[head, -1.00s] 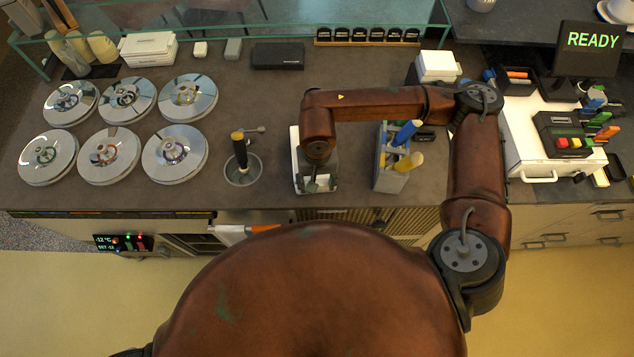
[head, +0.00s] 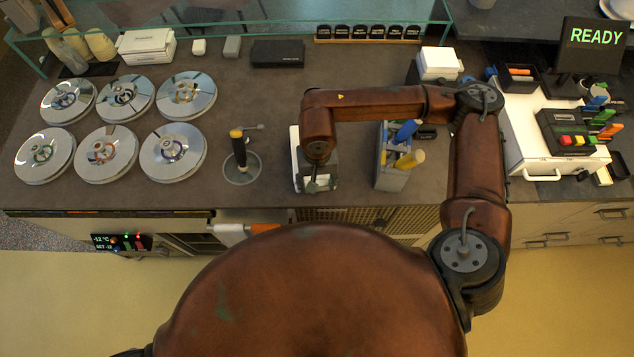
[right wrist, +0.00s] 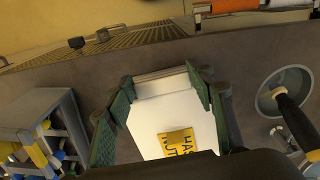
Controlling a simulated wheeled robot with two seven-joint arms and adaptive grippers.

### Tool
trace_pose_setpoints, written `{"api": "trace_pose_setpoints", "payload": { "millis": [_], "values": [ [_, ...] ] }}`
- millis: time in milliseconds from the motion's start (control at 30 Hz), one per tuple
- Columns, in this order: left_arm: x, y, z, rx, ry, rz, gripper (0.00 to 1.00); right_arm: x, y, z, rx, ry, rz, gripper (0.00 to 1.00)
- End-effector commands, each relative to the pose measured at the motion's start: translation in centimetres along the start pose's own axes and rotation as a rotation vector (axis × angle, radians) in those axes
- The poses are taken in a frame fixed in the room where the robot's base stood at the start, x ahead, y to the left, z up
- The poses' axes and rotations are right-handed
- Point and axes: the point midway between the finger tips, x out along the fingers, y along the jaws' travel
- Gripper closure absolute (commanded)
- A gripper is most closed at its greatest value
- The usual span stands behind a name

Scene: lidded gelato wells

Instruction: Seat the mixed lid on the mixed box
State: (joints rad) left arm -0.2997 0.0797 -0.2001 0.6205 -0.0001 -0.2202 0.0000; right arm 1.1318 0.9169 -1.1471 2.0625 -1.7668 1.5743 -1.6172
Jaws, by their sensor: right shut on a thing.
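My right gripper (head: 319,185) points down over the counter at a white, box-like piece (head: 297,160). In the right wrist view its green fingers (right wrist: 162,86) close on both sides of this white piece (right wrist: 152,112). A yellow label (right wrist: 180,143) on it reads partly "HAS NUT". I cannot tell whether it is the mixed lid alone or the lid with the box under it; the wrist hides its near part. A white box (head: 437,64) stands at the back right, and another (head: 147,46) at the back left. My left gripper is not in view.
Several round metal well lids (head: 107,152) fill the counter's left. A round well with a black-handled tool (head: 240,160) is left of my right gripper. A grey caddy with blue and yellow handles (head: 393,170) is close on its right. A black case (head: 277,53) lies behind.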

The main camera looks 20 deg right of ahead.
Motion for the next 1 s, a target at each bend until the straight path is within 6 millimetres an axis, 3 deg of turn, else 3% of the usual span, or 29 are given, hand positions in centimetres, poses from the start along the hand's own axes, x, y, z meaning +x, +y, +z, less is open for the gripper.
{"api": "trace_pose_setpoints", "payload": {
  "millis": [500,533,567,1000],
  "values": [
    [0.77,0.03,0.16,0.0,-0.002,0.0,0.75,0.68,0.0,0.0,0.0,0.0,0.0,0.72],
    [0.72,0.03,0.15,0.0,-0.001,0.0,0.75,0.63,0.0,0.0,0.0,0.0,0.0,0.48],
    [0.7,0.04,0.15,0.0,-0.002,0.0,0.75,0.61,0.0,0.0,0.0,0.0,0.0,0.46],
    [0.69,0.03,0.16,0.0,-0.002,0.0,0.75,0.62,0.0,0.01,0.0,0.0,0.0,0.43]
  ]
}}
